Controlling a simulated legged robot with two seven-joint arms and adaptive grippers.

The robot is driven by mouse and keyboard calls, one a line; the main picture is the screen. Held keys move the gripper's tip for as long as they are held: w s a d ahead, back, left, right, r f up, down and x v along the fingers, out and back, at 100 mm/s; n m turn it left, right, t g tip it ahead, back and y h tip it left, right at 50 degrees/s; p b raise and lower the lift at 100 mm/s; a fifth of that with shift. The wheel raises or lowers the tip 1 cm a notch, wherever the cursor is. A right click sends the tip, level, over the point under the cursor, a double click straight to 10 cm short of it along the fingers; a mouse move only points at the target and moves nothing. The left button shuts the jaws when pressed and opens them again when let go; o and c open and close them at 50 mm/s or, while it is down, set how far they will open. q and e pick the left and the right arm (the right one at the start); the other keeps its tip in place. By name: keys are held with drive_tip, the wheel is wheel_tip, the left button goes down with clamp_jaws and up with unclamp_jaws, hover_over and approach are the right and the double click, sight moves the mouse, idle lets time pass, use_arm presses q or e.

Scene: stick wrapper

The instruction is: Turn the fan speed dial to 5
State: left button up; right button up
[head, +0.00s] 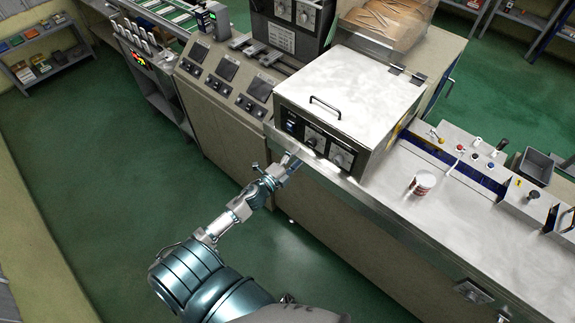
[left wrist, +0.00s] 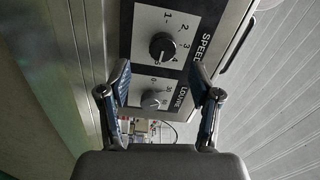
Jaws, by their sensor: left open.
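The speed dial (left wrist: 162,46) is a black round knob on a white panel marked SPEED, with numbers 1 to 5 around it. Its pale pointer mark seems to face the 5, though it is small. A second knob marked LOUVRE (left wrist: 151,99) sits beside it. In the head view, the dial panel (head: 328,148) is on the front of a white-topped box. My left gripper (head: 287,166) is low in front of that panel. In the left wrist view, its fingers (left wrist: 160,78) are open and apart, with the speed dial just beyond the tips. My right gripper is not in view.
The white-topped box (head: 350,90) has a handle on its lid. A metal counter (head: 455,215) with a cup (head: 423,184) extends to the right. A console (head: 225,85) with several screens stands to the left. The green floor (head: 90,170) at left is clear.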

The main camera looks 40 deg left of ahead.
use_arm(q)
drive_tip(key=s, duration=0.5)
drive_tip(key=shift+s+a, duration=0.15)
drive_tip(key=shift+s, duration=0.25)
drive_tip(key=m+b, duration=0.4)
drive_tip(key=m, duration=1.1)
approach(309, 145)
drive_tip(key=w+p, duration=0.1)
drive_tip(key=w, duration=0.2)
drive_tip(key=w+p, duration=0.2)
drive_tip(key=w, duration=0.1)
drive_tip(key=w+d+p, duration=0.1)
drive_tip(key=w, duration=0.2)
drive_tip(key=shift+w+f, duration=0.1)
drive_tip(key=shift+w, duration=0.3)
